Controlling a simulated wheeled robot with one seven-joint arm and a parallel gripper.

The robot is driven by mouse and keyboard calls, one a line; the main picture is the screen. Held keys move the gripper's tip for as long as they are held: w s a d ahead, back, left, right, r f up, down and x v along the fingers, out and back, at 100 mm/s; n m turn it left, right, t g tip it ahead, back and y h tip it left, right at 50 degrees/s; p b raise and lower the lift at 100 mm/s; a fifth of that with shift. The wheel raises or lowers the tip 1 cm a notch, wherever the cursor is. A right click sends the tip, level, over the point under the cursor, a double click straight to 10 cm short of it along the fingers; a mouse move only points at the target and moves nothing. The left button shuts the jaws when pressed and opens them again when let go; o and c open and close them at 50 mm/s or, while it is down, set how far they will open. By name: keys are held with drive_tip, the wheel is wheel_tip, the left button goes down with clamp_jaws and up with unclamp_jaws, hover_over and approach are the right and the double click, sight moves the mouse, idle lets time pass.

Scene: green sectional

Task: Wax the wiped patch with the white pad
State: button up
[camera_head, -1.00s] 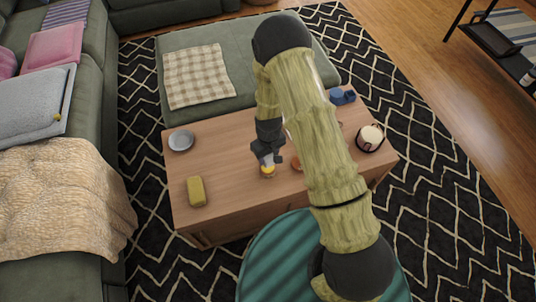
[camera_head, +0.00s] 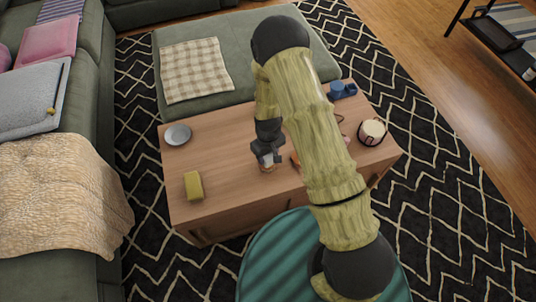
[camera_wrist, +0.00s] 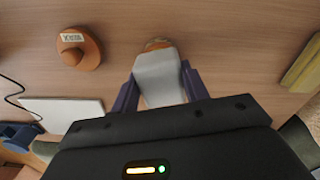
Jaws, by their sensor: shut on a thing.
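My gripper (camera_wrist: 158,88) is shut on the white pad (camera_wrist: 158,75), a pale block between its two dark fingers. In the head view my gripper (camera_head: 267,158) is low over the middle of the wooden table (camera_head: 225,160). An orange-brown edge (camera_wrist: 157,43) shows at the pad's far end; I cannot tell whether the pad touches the wood. The wiped patch cannot be told apart from the bare wood. An orange-brown round tin with a pale label (camera_wrist: 78,48) lies to the left in the wrist view, mostly hidden by my arm in the head view.
A yellow-green sponge (camera_head: 193,185) lies at the table's left front, a pale dish (camera_head: 178,134) behind it. A blue object (camera_head: 342,90) and a dark-rimmed round container (camera_head: 371,132) stand at the right. The wrist view shows a white flat object (camera_wrist: 62,112) and a dark cable (camera_wrist: 12,92).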

drive_tip(key=shift+f, duration=0.55)
idle(1.9)
drive_tip(key=shift+r+p, duration=2.7)
drive_tip(key=shift+r, duration=0.85)
drive_tip(key=w+d+r+m, duration=0.2)
drive_tip(key=d+r+m, duration=0.1)
drive_tip(key=d+r, duration=0.4)
drive_tip(key=w+d+r+m, duration=0.3)
drive_tip(key=d+r, duration=0.3)
drive_tip(key=r, duration=0.1)
wheel_tip(320, 180, up, 8)
drive_tip(key=s+p, duration=0.2)
drive_tip(key=p, duration=1.6)
drive_tip(key=shift+s+d, duration=0.15)
drive_tip(key=shift+s, duration=0.15)
